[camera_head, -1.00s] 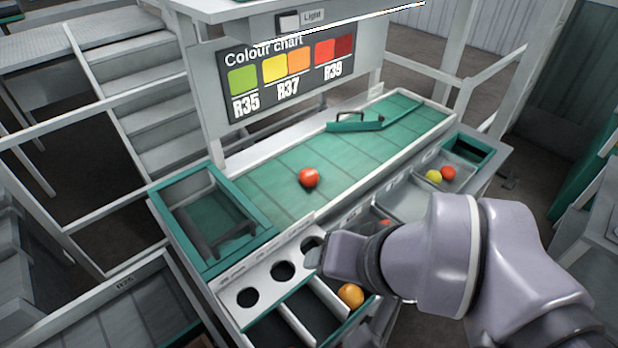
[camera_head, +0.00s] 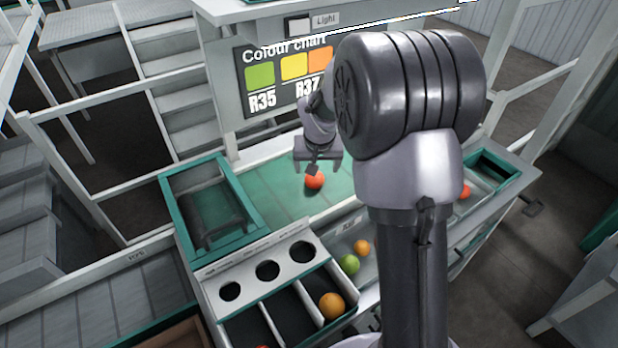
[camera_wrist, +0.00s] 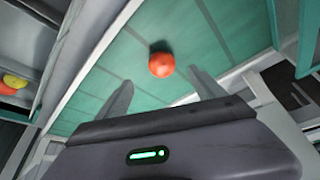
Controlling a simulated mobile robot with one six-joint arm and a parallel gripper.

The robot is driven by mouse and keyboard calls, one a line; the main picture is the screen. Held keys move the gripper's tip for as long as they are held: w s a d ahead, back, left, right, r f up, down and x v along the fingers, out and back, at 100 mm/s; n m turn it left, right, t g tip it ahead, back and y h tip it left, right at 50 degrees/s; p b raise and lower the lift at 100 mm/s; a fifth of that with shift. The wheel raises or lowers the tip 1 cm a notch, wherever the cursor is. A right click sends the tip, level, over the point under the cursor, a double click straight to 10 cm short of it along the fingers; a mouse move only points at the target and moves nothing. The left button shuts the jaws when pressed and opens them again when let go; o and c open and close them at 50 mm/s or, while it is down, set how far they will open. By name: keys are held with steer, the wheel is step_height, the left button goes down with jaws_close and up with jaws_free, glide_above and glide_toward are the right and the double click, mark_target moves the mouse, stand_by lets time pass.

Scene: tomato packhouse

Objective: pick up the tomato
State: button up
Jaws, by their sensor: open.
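The red tomato (camera_head: 315,181) lies on the green belt (camera_head: 275,186) below the colour chart. It also shows in the wrist view (camera_wrist: 161,64), a little beyond the fingertips and between their lines. My gripper (camera_head: 314,170) is above and just behind the tomato in the head view, its near finger overlapping the tomato's upper edge. In the wrist view my gripper (camera_wrist: 160,82) has its two fingers apart with nothing between them. I cannot tell the exact height of the fingers over the belt.
A green-rimmed bin (camera_head: 165,190) stands left of the belt. A panel with three round holes (camera_head: 268,271) and divided trays lie in front, with an orange tomato (camera_head: 332,306), a green one (camera_head: 349,265) and a smaller orange one (camera_head: 362,247). The colour chart (camera_head: 262,100) rises behind.

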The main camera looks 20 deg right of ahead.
mark_target(315, 178)
steer(key=x, duration=0.3)
steer(key=shift+w+d+f+b, duration=0.1)
steer(key=shift+f+b, duration=0.15)
steer(key=shift+b, duration=0.05)
steer(key=b+x, duration=0.1)
steer(key=x, duration=0.2)
steer(key=b+x, duration=0.1)
steer(key=x, duration=0.1)
steer(key=shift+w+f, duration=0.15)
steer(key=shift+f, duration=0.2)
steer(key=shift+r, duration=0.15)
steer(key=shift+c, duration=0.2)
steer(key=c, duration=1)
